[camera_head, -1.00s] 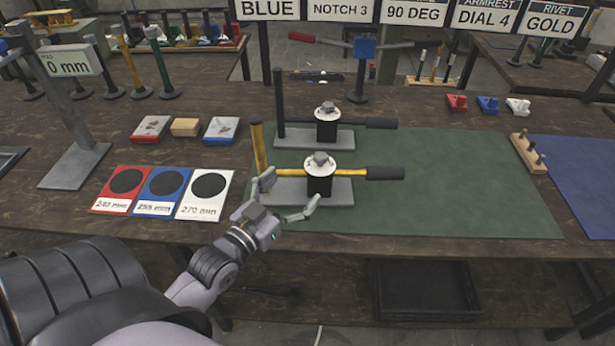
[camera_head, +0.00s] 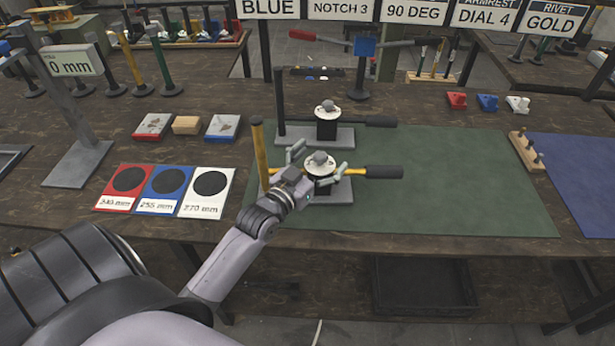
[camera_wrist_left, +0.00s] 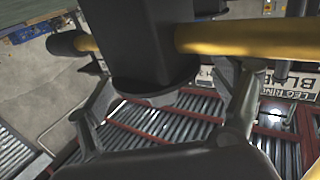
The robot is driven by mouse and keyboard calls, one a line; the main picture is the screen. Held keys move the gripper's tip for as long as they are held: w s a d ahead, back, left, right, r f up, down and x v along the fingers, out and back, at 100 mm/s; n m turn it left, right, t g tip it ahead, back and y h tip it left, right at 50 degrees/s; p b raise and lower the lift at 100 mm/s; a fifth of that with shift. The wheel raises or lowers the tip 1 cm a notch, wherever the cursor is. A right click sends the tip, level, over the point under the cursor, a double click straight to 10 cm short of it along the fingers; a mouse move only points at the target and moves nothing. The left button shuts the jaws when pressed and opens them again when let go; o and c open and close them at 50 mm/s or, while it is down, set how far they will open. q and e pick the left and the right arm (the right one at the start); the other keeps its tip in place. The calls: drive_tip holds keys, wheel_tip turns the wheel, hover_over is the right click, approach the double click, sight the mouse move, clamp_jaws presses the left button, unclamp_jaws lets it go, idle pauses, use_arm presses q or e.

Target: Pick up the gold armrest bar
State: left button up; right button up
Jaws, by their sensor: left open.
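The gold armrest bar (camera_head: 357,171) has a dark grip at its right end and lies level across a grey base, through a dark block with a white dial on top. A gold upright post (camera_head: 260,155) stands at its left end. My left gripper (camera_head: 318,163) is open at the dial, with a finger on either side, and partly hides the bar. Contact cannot be told. My right gripper is not in view.
A similar black-bar assembly (camera_head: 365,121) stands just behind. Red, blue and white cards (camera_head: 168,181) lie to the left. The green mat (camera_head: 470,190) is clear to the right, with a small wooden peg block (camera_head: 527,155) at its edge.

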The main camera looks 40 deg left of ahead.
use_arm(q)
drive_tip(key=shift+c, duration=0.3)
clamp_jaws()
idle(0.8)
drive_tip(key=shift+r, duration=0.1)
